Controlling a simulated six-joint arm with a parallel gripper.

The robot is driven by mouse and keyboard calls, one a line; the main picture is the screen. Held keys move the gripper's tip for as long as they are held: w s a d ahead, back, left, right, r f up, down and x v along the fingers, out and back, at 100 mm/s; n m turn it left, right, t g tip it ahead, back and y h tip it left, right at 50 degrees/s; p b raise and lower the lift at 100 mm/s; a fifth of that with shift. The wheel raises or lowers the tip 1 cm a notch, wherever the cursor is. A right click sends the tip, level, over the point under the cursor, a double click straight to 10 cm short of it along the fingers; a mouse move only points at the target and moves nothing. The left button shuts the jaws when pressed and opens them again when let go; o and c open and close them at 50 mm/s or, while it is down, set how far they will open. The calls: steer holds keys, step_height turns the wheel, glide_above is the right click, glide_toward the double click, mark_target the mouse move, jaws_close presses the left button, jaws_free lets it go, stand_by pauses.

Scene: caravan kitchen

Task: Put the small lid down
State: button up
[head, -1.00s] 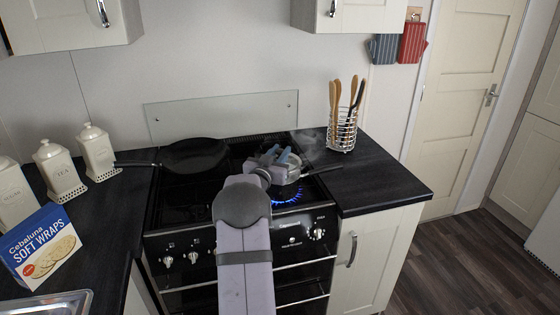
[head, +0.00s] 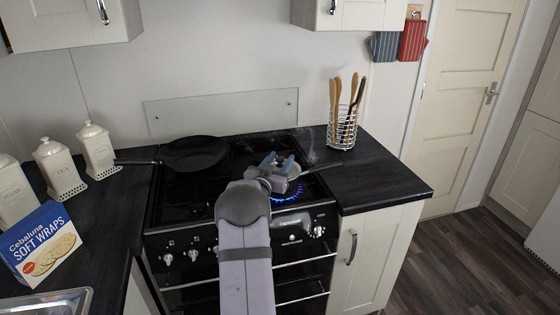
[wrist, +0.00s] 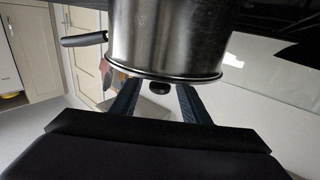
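My gripper (head: 280,160) is above the saucepan at the stove's right front. In the wrist view its two blue fingers (wrist: 157,98) are apart, with bare space on both sides of a small black knob (wrist: 160,88). The knob belongs to the small lid, which appears to lie on the steel saucepan (wrist: 170,38); the lid itself shows only as a thin edge (wrist: 165,76). In the head view my gripper and arm hide most of the pan, and its dark handle (head: 325,167) points right. The wrist picture looks upside down.
A blue flame (head: 292,195) burns under the pan. A black frying pan (head: 194,153) sits at the back left of the stove. A utensil rack (head: 343,132) stands at the back of the right worktop (head: 375,180), whose front is clear. White canisters (head: 97,150) stand left.

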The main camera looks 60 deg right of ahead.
steer(key=shift+r, duration=0.15)
steer(key=shift+r+p, duration=0.25)
steer(key=shift+p, duration=0.1)
steer(key=s+a+b, duration=0.2)
steer(key=a+b, duration=0.1)
steer(key=a, duration=0.9)
